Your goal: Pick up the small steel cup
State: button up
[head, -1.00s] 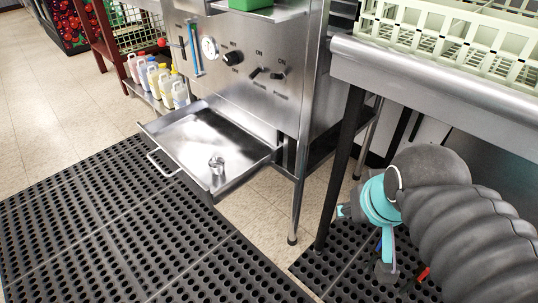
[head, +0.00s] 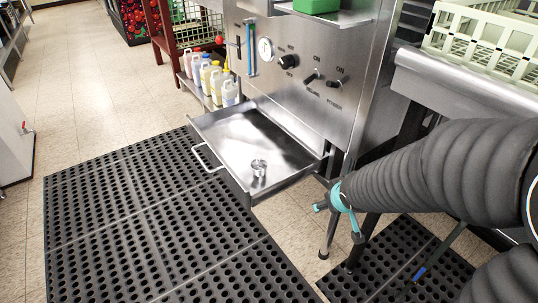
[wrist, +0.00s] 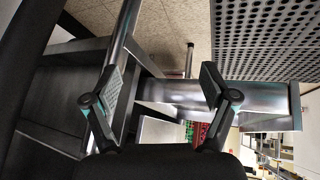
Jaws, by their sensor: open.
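The small steel cup (head: 259,168) stands in the open steel drawer (head: 215,128), near the drawer's front right corner in the head view. My gripper (head: 337,222) is to the right of the drawer and apart from the cup, beside the steel leg of the machine. In the wrist view my gripper (wrist: 160,85) is open, with its two fingers spread and nothing between them. I cannot make out the cup in the wrist view.
The steel machine with dials (head: 300,65) rises behind the drawer. Several jugs (head: 212,80) stand on a low shelf left of it. A steel counter (head: 455,85) with a cream rack (head: 480,40) is at right. Black perforated mats (head: 130,215) cover the floor before the drawer.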

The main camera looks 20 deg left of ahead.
jog(key=w+a+n+t+y, duration=0.1)
jog(key=w+a+n+y, duration=0.15)
jog(key=a, duration=0.45)
jog(key=y, duration=0.5)
send_near(255, 163)
jog(key=shift+w+a+f+n+t+y+b, duration=0.3)
jog(key=shift+w+a+f+b, duration=0.15)
jog(key=shift+w+f, duration=0.4)
jog(key=shift+s+x, duration=0.25)
jog(key=shift+x, duration=2.45)
jog(key=shift+a, duration=0.15)
jog(key=c, duration=1)
